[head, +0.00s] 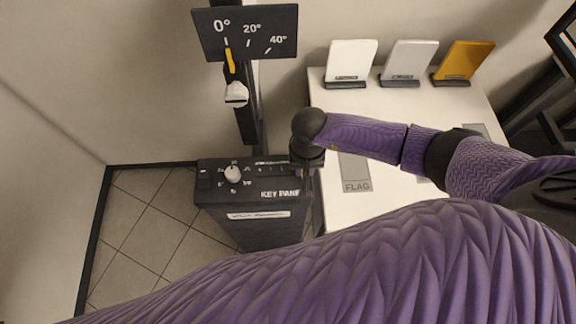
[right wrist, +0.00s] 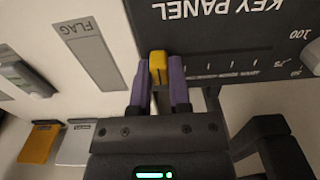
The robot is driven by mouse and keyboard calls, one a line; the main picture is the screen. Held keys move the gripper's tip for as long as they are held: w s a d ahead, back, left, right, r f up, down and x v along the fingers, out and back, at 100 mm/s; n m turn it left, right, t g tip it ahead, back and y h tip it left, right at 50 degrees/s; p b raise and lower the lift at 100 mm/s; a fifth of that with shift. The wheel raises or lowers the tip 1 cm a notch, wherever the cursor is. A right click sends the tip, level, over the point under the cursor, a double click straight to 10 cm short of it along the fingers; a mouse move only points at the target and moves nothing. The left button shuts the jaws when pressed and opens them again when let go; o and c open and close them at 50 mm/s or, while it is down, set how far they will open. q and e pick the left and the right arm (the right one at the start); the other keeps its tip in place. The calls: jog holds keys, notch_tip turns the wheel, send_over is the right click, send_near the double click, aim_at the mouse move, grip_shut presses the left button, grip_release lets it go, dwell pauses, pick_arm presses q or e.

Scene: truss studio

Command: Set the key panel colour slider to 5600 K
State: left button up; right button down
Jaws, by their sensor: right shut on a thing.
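The key panel (head: 233,214) is a dark box with white lettering, left of the white table in the head view. It also fills the top right of the right wrist view (right wrist: 215,38). Its colour slider has a yellow knob (right wrist: 158,66), at the end of the tick scale (right wrist: 215,73) nearest the table. The tick labels are too small to read. My right gripper (right wrist: 160,72) is shut on the yellow knob, one purple finger on each side. In the head view my right wrist largely hides the knob and that end of the scale. My left gripper is not in view.
A round white dial (head: 233,173) sits on the panel's left part. Above stands a dark post with an angle plate (head: 246,32) and yellow pointer. The white table (head: 375,120) carries a grey FLAG strip (head: 355,172) and white, grey and orange upright cards (head: 464,60).

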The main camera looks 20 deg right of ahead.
jog(key=shift+d, duration=0.1)
jog(key=c, duration=0.6)
grip_release()
jog(key=shift+d, duration=0.2)
jog(key=shift+o, duration=0.2)
notch_tip(320, 180, up, 10)
jog(key=p, duration=0.1)
